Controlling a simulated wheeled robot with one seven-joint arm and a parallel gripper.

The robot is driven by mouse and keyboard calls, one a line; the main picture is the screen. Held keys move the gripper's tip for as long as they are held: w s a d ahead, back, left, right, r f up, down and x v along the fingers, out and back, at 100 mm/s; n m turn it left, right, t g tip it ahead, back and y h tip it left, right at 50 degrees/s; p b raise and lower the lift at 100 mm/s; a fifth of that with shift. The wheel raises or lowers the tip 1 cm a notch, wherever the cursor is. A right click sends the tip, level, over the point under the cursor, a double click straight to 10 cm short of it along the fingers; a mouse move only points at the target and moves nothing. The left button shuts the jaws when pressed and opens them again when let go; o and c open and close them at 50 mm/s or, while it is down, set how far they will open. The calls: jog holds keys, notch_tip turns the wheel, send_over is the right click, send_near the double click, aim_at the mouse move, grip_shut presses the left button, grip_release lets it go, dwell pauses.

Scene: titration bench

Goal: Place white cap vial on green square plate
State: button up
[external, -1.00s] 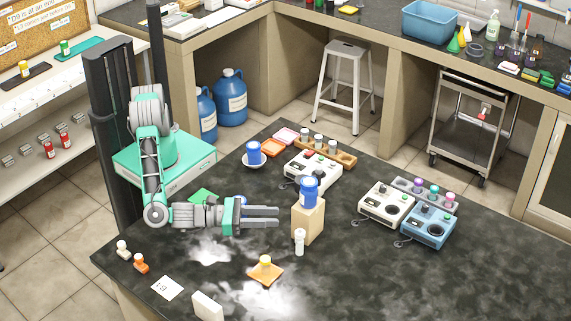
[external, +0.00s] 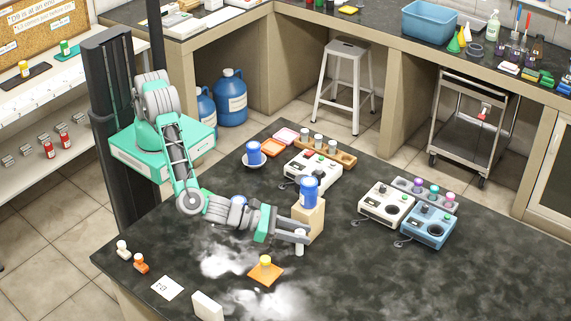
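The white cap vial (external: 299,249) stands upright on the dark bench, just in front of a wooden block. My gripper (external: 301,234) has its fingers at the vial's upper part, one on the near side and one on the far side as far as I can see. Whether the fingers touch the vial cannot be told.
A blue bottle (external: 309,191) stands on the wooden block (external: 314,219) right behind the vial. An orange plate (external: 276,276) with a yellow-capped vial (external: 265,262) lies in front. The bench's front right is clear.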

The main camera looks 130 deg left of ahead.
jog(key=shift+c, duration=0.3)
grip_shut()
jog(key=shift+r, duration=0.2)
